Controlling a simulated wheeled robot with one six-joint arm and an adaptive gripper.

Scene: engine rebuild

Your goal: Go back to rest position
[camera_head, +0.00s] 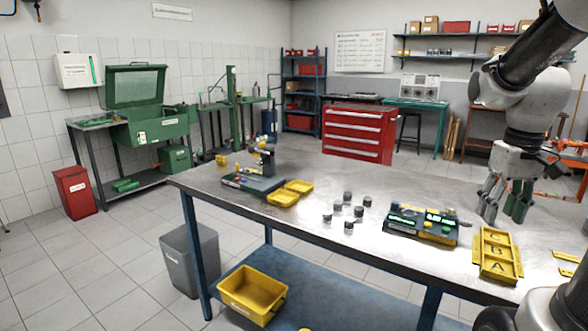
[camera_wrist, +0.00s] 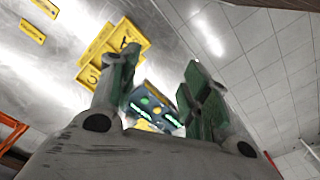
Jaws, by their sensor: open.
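My gripper (camera_head: 507,203) is at the right of the head view, above the right part of the metal workbench (camera_head: 300,222). Its fingers are apart and nothing is between them. In the wrist view the two green-padded fingers (camera_wrist: 158,95) also stand apart and empty. The yellow lettered tray (camera_head: 497,256) lies on the bench below my gripper, and it also shows in the wrist view (camera_wrist: 98,48). A device with green displays (camera_head: 422,226) stands left of the tray. It shows between the fingers in the wrist view (camera_wrist: 155,108).
Several small dark cylinders (camera_head: 348,210) stand mid-bench. A yellow bin (camera_head: 252,294) is on the lower shelf. A grey bin (camera_head: 190,262) stands on the floor. The air above the bench's middle is clear.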

